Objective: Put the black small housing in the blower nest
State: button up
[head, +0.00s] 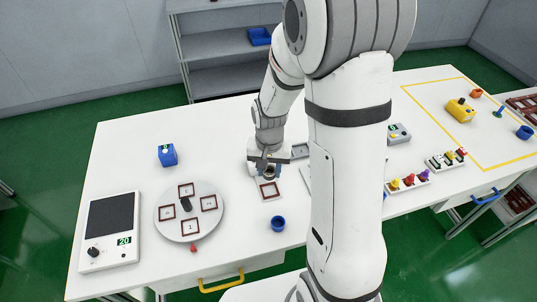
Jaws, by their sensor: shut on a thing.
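My gripper (269,171) is over the middle of the white table, pointing down. It is shut on a small dark thing, which looks like the black small housing (269,173); the fingers hide most of it. A flat square with a dark red frame (270,191) lies just in front of and below the gripper. A grey box-like fixture (300,151) stands right behind the gripper, partly hidden by my arm. I cannot tell which of these is the blower nest.
A round turntable (207,187) with red-framed squares and a dark hub stands at left. A blue block (167,155), a scale-like panel (110,230) and a blue cup (278,223) are nearby. Coloured knobs (408,181) stand at right. My arm hides the table's centre right.

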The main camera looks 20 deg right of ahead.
aim_at(270, 192)
jog(key=shift+f+b, duration=2.35)
jog(key=shift+f, duration=1)
jog(key=shift+f+b, duration=0.3)
jog(key=shift+f, duration=0.05)
jog(key=shift+s+f, duration=0.15)
jog(key=shift+f, duration=0.1)
